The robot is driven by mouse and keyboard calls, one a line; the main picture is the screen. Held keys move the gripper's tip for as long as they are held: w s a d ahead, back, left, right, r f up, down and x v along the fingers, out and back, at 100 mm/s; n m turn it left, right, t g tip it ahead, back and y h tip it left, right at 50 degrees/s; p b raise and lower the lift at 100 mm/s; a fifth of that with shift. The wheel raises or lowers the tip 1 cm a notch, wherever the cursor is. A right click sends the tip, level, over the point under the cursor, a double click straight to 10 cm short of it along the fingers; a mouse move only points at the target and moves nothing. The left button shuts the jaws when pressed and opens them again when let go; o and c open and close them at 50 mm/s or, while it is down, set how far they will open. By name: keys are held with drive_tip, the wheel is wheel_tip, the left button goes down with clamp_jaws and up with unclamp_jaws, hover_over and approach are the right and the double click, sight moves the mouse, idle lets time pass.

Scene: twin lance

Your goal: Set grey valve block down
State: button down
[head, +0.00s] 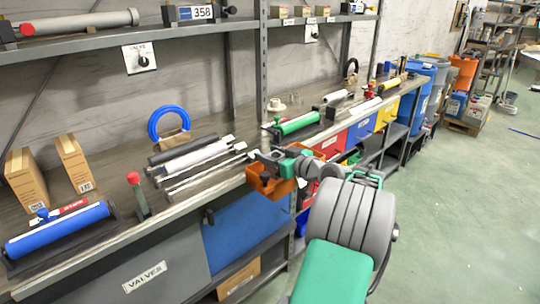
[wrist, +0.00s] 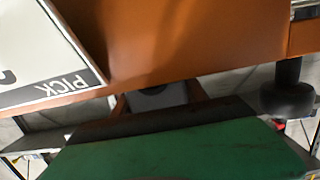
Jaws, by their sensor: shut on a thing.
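My gripper (head: 272,162) is at the front edge of the long bench, over or beside a small orange bin (head: 268,184). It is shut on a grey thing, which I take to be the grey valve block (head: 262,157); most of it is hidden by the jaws. In the wrist view a small grey piece (wrist: 158,95) shows between the fingers, past the green part of my gripper. The orange bin (wrist: 190,40) fills the upper wrist view, with a white "PICK" label (wrist: 40,50). Whether the block touches the bin cannot be told.
White and dark cylinders (head: 195,158) lie on the bench left of my gripper. A green cylinder (head: 298,122) lies beyond it. A blue cylinder (head: 58,230) and two cardboard boxes (head: 74,163) are at far left. The floor (head: 450,215) at right is clear.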

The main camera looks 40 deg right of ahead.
drive_tip(key=shift+f+b, duration=0.3)
drive_tip(key=shift+b, duration=0.05)
drive_tip(key=c, duration=0.6)
unclamp_jaws()
drive_tip(key=shift+r, duration=0.1)
drive_tip(key=shift+r+p, duration=0.35)
drive_tip(key=shift+p, duration=0.2)
drive_tip(key=shift+r+p, duration=0.7)
drive_tip(key=shift+p, duration=0.1)
drive_tip(key=s+b, duration=0.1)
drive_tip(key=s, duration=1.1)
drive_tip(key=shift+d+r, duration=0.15)
drive_tip(key=shift+r, duration=0.25)
